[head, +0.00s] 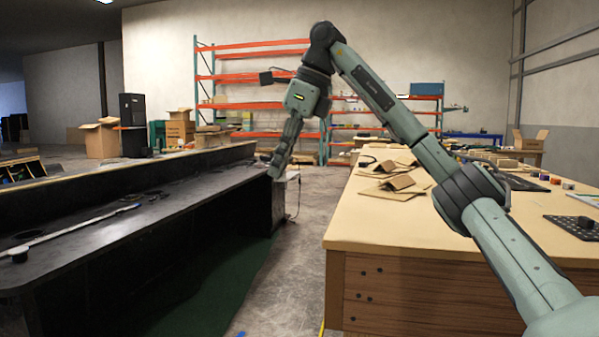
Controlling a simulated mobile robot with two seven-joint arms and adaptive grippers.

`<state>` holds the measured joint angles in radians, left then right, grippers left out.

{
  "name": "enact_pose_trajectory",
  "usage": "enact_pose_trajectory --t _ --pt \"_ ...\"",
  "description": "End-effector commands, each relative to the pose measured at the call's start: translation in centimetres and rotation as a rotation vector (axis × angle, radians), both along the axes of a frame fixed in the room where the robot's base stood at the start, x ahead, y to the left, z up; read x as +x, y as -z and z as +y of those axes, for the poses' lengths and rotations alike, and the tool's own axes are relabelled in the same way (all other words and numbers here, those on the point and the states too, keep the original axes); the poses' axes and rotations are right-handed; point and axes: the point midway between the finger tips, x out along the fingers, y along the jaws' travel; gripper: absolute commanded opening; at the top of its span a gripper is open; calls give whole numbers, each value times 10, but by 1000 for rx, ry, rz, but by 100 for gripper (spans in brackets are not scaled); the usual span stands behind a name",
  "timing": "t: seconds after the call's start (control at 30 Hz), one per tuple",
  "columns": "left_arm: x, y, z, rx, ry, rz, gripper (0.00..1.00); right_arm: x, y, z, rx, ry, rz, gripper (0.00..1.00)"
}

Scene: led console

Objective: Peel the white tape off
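The white tape (85,228) shows as a long, narrow pale strip along the top of the black console (190,203) at the left. Its near end lies by a small dark round piece. My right gripper (274,172) points down at the far right end of the console, well beyond the far end of the strip. Its fingers look close together, but they are small here and I cannot tell whether they are open or shut, or whether they touch the console edge. My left gripper is out of view.
A wooden workbench (400,232) with folded cardboard (392,187) stands at the right, under my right arm. A clear concrete aisle (285,278) runs between console and bench. Orange shelving (258,89) and cardboard boxes (102,139) stand at the back.

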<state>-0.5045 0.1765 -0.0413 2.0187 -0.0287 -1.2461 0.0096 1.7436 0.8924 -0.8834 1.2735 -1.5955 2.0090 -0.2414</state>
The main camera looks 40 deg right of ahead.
Motion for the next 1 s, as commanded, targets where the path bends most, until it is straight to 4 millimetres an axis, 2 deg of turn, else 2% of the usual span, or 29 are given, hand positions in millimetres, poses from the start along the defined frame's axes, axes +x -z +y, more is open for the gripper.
enact_pose_trajectory --t 0.37,0.6,1.0 --pt "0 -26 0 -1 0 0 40 2 -25 3 0 0 0 0" --pt "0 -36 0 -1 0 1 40 2 -40 3 1 1 -1 0" --pt "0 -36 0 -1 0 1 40 3 -38 3 1 -8 1 0"
